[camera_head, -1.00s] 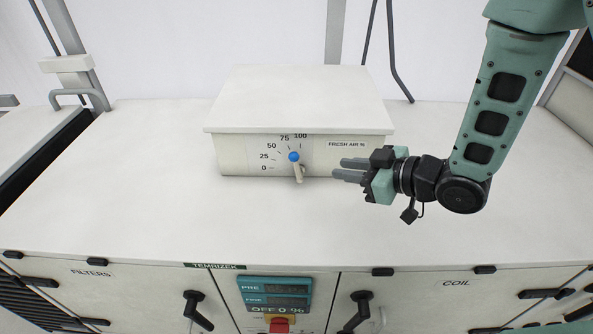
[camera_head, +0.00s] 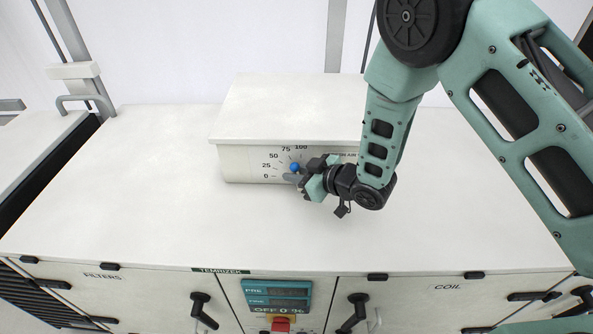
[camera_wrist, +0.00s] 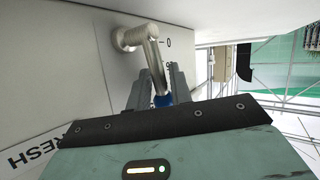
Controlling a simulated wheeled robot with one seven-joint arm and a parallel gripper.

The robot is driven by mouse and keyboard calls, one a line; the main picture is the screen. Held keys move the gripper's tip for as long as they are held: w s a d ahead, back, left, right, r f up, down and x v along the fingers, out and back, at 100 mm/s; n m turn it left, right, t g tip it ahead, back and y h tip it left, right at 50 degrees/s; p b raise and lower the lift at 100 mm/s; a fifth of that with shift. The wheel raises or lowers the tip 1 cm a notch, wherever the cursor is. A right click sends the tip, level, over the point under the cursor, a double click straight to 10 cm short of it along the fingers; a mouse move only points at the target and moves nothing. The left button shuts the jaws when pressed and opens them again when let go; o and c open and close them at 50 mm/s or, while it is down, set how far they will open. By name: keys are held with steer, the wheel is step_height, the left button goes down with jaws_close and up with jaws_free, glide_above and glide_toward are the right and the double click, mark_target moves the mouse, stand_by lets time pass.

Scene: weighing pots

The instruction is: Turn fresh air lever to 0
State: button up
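The fresh air lever (camera_wrist: 154,68) has a pale hub and shaft and a blue knob (camera_head: 295,167). In the head view the knob lies beside the numbered scale (camera_head: 272,165), above and right of its 0 mark; the hub is hidden behind my gripper. My gripper (camera_head: 290,178) is at the front face of the box. In the wrist view its two fingers (camera_wrist: 158,75) stand on either side of the shaft, with the knob (camera_wrist: 162,101) low between them. A narrow gap shows beside the shaft, so the fingers look open around it; contact is unclear.
The white control box (camera_head: 290,110) stands on a broad white cabinet top (camera_head: 150,200), which is clear around it. The box lid overhangs its front face. Black handles and a display panel (camera_head: 277,295) are on the cabinet front below.

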jaws_close()
steer(key=shift+a, duration=0.1)
steer(key=shift+a+f+n+g+h, duration=0.1)
steer(key=shift+a+n+g+h, duration=0.25)
steer(key=shift+h, duration=0.55)
steer(key=h, duration=0.1)
steer(key=a+f+n+h+b, duration=0.1)
steer(key=h, duration=0.1)
steer(key=shift+a+g+b, duration=0.3)
steer(key=shift+g, duration=0.05)
steer(key=h, duration=0.1)
steer(key=f+n+h+b, duration=0.1)
steer(key=a+h+b, duration=0.1)
steer(key=shift+a+f+n+h, duration=0.1)
steer(key=shift+f+n+h, duration=0.15)
steer(key=shift+n+h, duration=0.15)
steer(key=shift+a+f+n+h, duration=0.1)
steer(key=shift+f+n+h, duration=0.25)
steer(key=shift+h, duration=0.85)
steer(key=shift+f, duration=0.15)
